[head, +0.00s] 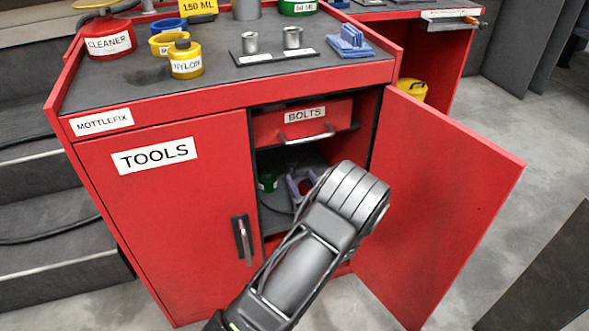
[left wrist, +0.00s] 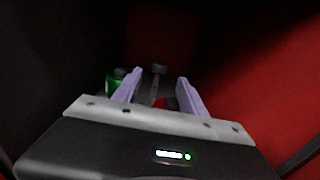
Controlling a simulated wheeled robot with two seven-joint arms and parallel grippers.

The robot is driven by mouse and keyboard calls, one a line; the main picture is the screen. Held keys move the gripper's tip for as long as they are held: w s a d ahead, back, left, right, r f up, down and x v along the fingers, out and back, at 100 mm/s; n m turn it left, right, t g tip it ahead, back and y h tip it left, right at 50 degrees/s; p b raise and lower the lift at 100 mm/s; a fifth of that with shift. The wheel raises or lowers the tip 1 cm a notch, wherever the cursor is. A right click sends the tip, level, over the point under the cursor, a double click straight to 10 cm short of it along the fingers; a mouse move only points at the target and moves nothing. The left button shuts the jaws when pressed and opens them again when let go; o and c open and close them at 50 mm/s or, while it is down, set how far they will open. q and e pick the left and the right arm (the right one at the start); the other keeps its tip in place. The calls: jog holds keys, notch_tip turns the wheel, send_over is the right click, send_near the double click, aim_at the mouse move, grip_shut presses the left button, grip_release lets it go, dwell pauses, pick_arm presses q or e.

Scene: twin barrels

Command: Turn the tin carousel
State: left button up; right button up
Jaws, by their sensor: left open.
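The tin carousel (head: 277,200) is a dark, round-edged shape inside the open red cabinet, mostly hidden by my left arm. A green tin (head: 267,182) stands on its left side and also shows in the left wrist view (left wrist: 114,86). A dark upright piece with a knob (left wrist: 159,70) shows between my fingertips in the left wrist view. A red thing (left wrist: 170,103) is low between the fingers. My left gripper (head: 301,186), with lilac fingers, is open inside the cabinet; its fingers also show in the wrist view (left wrist: 158,90). Contact cannot be told. My right gripper is out of view.
The right door (head: 445,190) stands wide open; the left TOOLS door (head: 170,220) is shut. A BOLTS drawer (head: 303,122) sits above the carousel space.

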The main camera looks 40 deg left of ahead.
aim_at(293, 166)
pick_arm(q)
jog(key=b+x, duration=0.2)
jog(key=x, duration=0.3)
jog(key=shift+a+f, duration=0.15)
jog(key=shift+w+a, duration=0.25)
jog(key=shift+a, duration=0.15)
grip_shut()
dwell(1.0)
